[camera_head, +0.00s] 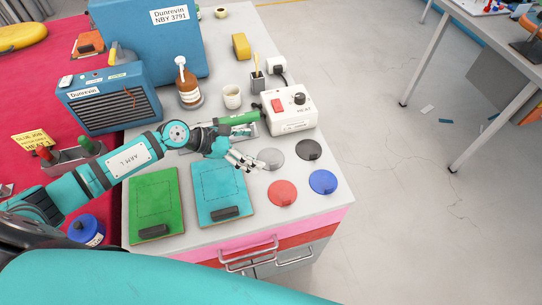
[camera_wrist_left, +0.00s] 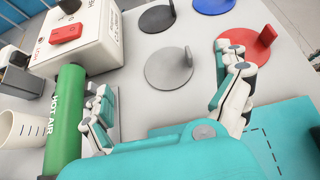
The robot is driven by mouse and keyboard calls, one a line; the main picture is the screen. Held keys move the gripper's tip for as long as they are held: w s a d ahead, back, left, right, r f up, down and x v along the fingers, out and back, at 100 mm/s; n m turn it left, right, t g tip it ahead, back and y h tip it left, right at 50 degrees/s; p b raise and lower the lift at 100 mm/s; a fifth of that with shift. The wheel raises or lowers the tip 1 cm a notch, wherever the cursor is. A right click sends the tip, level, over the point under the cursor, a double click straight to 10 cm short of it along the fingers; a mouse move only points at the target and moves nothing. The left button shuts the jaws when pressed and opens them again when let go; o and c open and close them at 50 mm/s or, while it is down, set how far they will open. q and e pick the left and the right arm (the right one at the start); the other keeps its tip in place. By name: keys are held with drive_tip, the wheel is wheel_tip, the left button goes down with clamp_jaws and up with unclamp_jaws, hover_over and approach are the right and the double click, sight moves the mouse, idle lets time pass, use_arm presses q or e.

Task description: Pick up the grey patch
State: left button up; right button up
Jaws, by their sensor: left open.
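The grey patch (camera_head: 271,157) is a flat disc lying on the white worktop, just right of my left gripper (camera_head: 246,161) in the head view. In the left wrist view the grey patch (camera_wrist_left: 160,72) has a small upright tab and lies ahead, between the two spread fingers. My left gripper (camera_wrist_left: 168,85) is open and empty, apart from the patch. The right gripper is not in view.
Black (camera_head: 309,150), blue (camera_head: 322,182) and red (camera_head: 282,193) patches lie close by. Teal (camera_head: 218,190) and green (camera_head: 157,205) boards lie in front and left.

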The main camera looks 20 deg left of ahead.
sight(281, 156)
use_arm(q)
drive_tip(key=shift+w+d+f, duration=0.15)
drive_tip(key=shift+w+d, duration=0.05)
drive_tip(key=shift+d, duration=0.3)
drive_tip(key=p+x, duration=0.2)
drive_tip(key=x, duration=0.2)
drive_tip(key=shift+s+d+f, duration=0.1)
drive_tip(key=shift+d+f, duration=0.2)
drive_tip(key=shift+d, duration=0.05)
drive_tip(key=shift+c, duration=0.8)
clamp_jaws()
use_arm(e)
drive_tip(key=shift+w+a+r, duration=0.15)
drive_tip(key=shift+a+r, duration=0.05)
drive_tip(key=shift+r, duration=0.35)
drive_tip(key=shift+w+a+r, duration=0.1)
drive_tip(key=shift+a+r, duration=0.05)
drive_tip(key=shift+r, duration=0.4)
